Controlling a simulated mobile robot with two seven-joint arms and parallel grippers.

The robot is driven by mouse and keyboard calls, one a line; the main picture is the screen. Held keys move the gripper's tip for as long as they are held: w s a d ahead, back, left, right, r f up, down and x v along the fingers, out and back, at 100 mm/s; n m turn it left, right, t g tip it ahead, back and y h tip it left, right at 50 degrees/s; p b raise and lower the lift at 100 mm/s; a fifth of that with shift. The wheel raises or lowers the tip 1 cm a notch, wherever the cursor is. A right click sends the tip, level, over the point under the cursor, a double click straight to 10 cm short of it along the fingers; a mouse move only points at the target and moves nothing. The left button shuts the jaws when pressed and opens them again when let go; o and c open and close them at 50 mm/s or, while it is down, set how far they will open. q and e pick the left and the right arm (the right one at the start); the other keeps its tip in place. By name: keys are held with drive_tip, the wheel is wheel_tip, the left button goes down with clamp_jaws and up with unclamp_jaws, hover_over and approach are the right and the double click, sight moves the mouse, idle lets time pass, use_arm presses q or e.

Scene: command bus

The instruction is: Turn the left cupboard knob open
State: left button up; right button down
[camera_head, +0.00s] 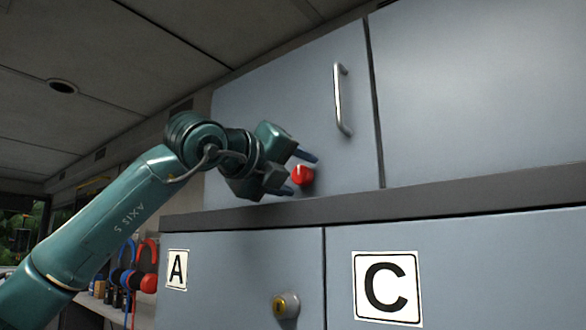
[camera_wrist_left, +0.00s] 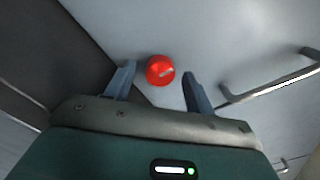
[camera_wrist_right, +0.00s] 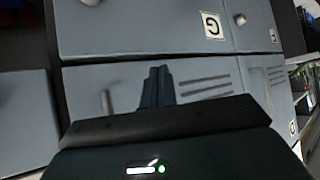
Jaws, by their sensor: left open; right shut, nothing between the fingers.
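The red knob (camera_head: 303,175) is on the grey-blue upper cupboard door (camera_head: 270,95), low and left of the door's metal handle (camera_head: 338,100). My left gripper (camera_head: 304,173) is open at the knob, with one finger above it and one below it in the head view.
A dark ledge (camera_head: 400,205) runs under the upper door. Below are lower doors with an A label (camera_head: 177,270), a C label (camera_head: 387,288) and a brass-coloured lock (camera_head: 286,305). Red and blue headphones (camera_head: 138,280) hang at the lower left. The right wrist view shows grey cabinets (camera_wrist_right: 130,35).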

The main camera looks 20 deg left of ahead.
use_arm(q)
drive_tip(key=shift+c, duration=0.2)
drive_tip(key=c, duration=0.9)
drive_tip(key=shift+c, duration=0.2)
